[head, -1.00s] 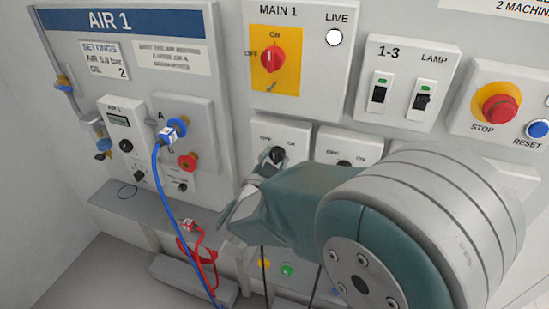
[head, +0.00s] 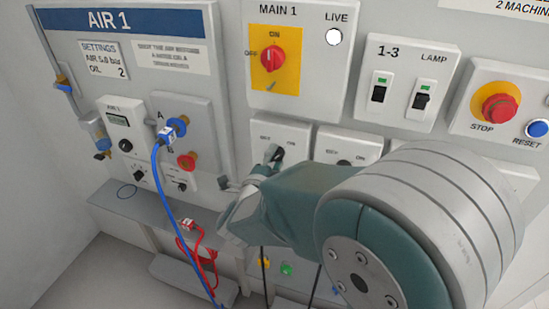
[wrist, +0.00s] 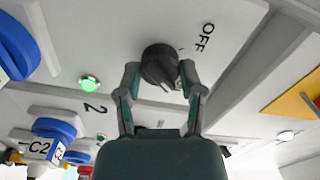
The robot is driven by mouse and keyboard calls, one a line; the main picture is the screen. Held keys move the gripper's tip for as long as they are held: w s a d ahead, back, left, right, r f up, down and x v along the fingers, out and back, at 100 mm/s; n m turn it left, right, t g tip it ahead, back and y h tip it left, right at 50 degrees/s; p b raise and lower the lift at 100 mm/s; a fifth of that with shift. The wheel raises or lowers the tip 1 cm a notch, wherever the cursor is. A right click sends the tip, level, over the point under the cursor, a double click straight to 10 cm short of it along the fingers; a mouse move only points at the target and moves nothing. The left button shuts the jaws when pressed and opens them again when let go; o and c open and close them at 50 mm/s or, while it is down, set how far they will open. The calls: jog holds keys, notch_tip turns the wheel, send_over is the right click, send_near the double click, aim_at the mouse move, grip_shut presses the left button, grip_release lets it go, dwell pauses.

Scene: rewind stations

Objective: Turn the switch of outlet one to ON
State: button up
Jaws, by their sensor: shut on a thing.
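A black rotary knob (wrist: 160,62) sits on a white switch plate, with the word OFF printed to its right in the wrist view. In the head view the knob (head: 276,154) is on the left plate (head: 296,133) of the row below MAIN 1, partly hidden by my gripper. My gripper (wrist: 159,76) is shut on the knob, one finger on each side. In the head view my gripper (head: 270,158) reaches the plate from below. The knob's exact pointing direction is hard to tell.
A similar switch plate (head: 348,145) is just to the right. The red MAIN 1 switch (head: 273,58) is above. A blue hose (head: 166,185) hangs at left and a red cable (head: 205,250) lies below. The wrist view shows a lit green lamp (wrist: 90,84).

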jog(key=shift+f+m, duration=0.15)
jog(key=shift+m, duration=0.35)
jog(key=o, duration=1.2)
jog(key=shift+c, duration=0.2)
jog(key=v, duration=1.2)
jog(key=shift+w, duration=0.15)
